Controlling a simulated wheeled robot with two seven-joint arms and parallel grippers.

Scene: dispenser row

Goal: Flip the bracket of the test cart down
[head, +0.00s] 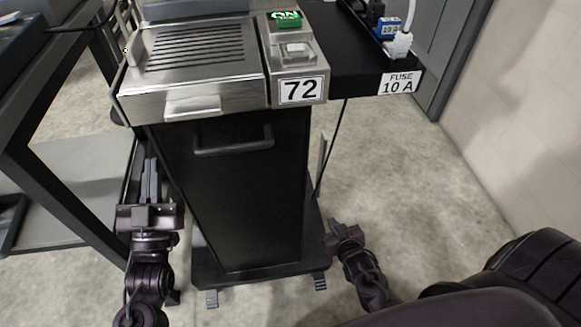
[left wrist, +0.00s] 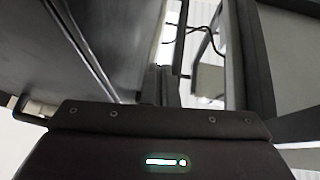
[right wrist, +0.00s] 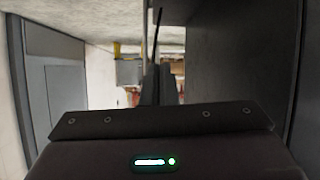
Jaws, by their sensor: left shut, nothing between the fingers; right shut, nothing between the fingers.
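The test cart (head: 250,200) is a black cabinet with a metal top and a "72" label. A black side shelf (head: 350,60) sticks out level from its right side. A thin dark strut (head: 331,145) slants from under the shelf to the cart's side; I take it as the bracket. In the right wrist view a thin dark rod (right wrist: 157,35) shows just beyond the fingertips. My right gripper (head: 335,225) is shut and empty, low beside the cart's right side, below the shelf. My left gripper (head: 150,165) is shut and empty beside the cart's left side.
A power strip with a blue plug (head: 388,28) and a white plug (head: 398,46) sits on the shelf, marked "FUSE 10 A". A dark-framed table (head: 40,170) stands close on the left. Open floor (head: 420,170) lies right of the cart, before a wall.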

